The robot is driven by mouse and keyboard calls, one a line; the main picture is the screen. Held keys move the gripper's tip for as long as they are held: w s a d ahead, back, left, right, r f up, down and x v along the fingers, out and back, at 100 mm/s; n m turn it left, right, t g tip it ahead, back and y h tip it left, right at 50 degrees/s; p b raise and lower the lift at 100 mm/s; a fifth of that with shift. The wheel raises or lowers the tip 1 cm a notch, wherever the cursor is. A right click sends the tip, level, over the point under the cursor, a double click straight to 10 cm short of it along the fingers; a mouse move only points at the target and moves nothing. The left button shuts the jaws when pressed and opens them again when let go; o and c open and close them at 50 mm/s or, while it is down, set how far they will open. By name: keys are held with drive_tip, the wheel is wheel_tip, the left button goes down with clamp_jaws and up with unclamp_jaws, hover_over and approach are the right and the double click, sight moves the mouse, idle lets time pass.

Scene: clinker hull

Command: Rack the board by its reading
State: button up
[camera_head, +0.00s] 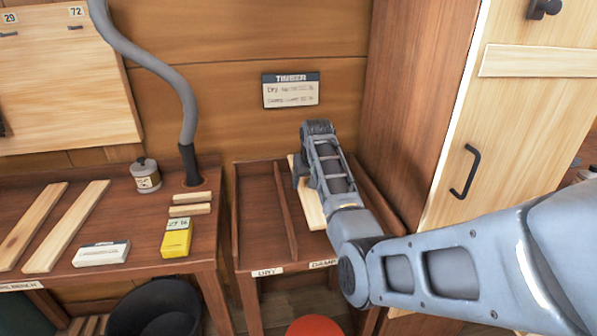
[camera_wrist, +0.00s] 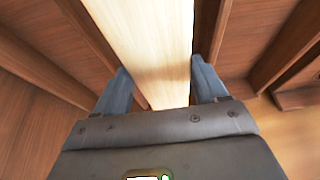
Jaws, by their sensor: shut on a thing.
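A pale wooden board (camera_head: 310,207) lies lengthwise in the right bay of the rack, the bay labelled DAMP. My gripper (camera_wrist: 160,80) is shut on this board (camera_wrist: 150,40), with one finger along each long side in the wrist view. In the head view my gripper and forearm hide part of the board. The rack (camera_head: 236,215) has a divider between its bays, and the left bay, labelled DRY, is empty. A yellow meter (camera_head: 176,242) on the bench shows a reading that looks like 27 %.
Two boards (camera_head: 66,226) lie on the bench (camera_head: 130,268) at left, with two short blocks (camera_head: 191,204), a small jar (camera_head: 145,175) and a white box (camera_head: 101,253). A grey hose rises behind. A tall cabinet (camera_head: 505,120) stands close right of the rack. A black bucket (camera_head: 155,310) is below.

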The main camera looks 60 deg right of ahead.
sight(310, 190)
drive_tip(key=shift+w+d+f, duration=0.1)
drive_tip(key=shift+w+f, duration=0.05)
drive_tip(key=shift+f, duration=0.1)
wheel_tip(310, 190, down, 5)
drive_tip(key=b, duration=0.5)
drive_tip(key=shift+r, duration=0.15)
drive_tip(key=shift+f, duration=1.2)
drive_tip(key=shift+f+b, duration=0.35)
drive_tip(key=shift+b, duration=0.05)
drive_tip(key=o, duration=1.2)
drive_tip(key=shift+o, duration=0.2)
drive_tip(key=shift+v, duration=3.9)
drive_tip(key=shift+f, duration=0.1)
